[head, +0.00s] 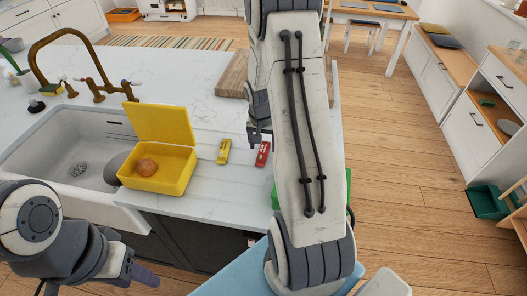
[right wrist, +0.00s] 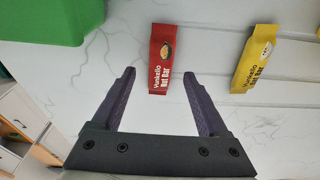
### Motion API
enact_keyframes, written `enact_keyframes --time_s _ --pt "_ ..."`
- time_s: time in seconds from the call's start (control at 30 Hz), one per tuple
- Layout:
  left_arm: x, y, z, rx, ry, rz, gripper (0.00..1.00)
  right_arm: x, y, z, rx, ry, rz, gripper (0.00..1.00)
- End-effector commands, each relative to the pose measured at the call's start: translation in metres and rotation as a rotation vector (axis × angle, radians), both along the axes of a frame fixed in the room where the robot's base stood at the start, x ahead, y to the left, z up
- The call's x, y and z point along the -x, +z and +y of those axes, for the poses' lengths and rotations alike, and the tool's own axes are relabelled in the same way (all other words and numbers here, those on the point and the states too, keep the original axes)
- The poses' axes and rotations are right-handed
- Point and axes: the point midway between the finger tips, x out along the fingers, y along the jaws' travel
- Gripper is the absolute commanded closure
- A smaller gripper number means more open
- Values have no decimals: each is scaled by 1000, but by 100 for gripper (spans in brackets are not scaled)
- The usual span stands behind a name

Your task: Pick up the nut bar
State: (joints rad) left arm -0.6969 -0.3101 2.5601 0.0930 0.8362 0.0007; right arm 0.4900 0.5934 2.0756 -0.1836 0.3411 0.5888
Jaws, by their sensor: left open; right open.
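A red nut bar (head: 263,154) lies on the white marble counter, partly beside my right arm. In the right wrist view the red nut bar (right wrist: 160,55) reads "Nut Bar", and its near end shows between the fingertips. My left gripper (head: 142,272) is open and low at the counter's front, away from both bars.
An open yellow lunch box (head: 165,180) with a round brown item stands left of the bars, beside the sink (head: 75,165). A wooden board (head: 232,75) lies farther back. A green object (right wrist: 40,20) is left of the red bar. Counter between bars is clear.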

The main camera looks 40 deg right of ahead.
Motion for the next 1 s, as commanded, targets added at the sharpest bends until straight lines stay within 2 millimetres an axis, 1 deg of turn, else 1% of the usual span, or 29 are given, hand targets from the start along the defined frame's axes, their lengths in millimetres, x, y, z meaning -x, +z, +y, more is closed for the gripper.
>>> enact_keyframes --time_s 0.03,0.1,0.2,0.3,0.47,0.57,0.6,0.67,0.7,1.0 --pt "0 6 0 0 0 0 50 2 -7 2 -3 2 5 23" --pt "0 6 0 0 0 0 50 0 -17 0 -1 1 4 23" --pt "0 7 0 0 1 0 50 -1 -25 -1 -2 0 1 23" --pt "0 7 0 0 1 0 50 -1 -28 -1 -1 0 1 23" --pt "0 7 0 0 0 0 50 -2 -28 -1 -1 0 -1 23" --pt "0 7 0 0 0 0 50 -2 -28 -1 -1 0 -1 57" --pt "0 7 0 0 0 0 50 -2 -28 -1 -1 0 -1 73" --pt "0 7 0 0 0 0 50 -2 -28 -1 -1 0 -1 96" --pt "0 7 0 0 0 0 50 -2 -27 -1 -1 0 -1 100" --pt "0 6 0 0 0 0 50 -2 -26 -2 0 0 -1 100"
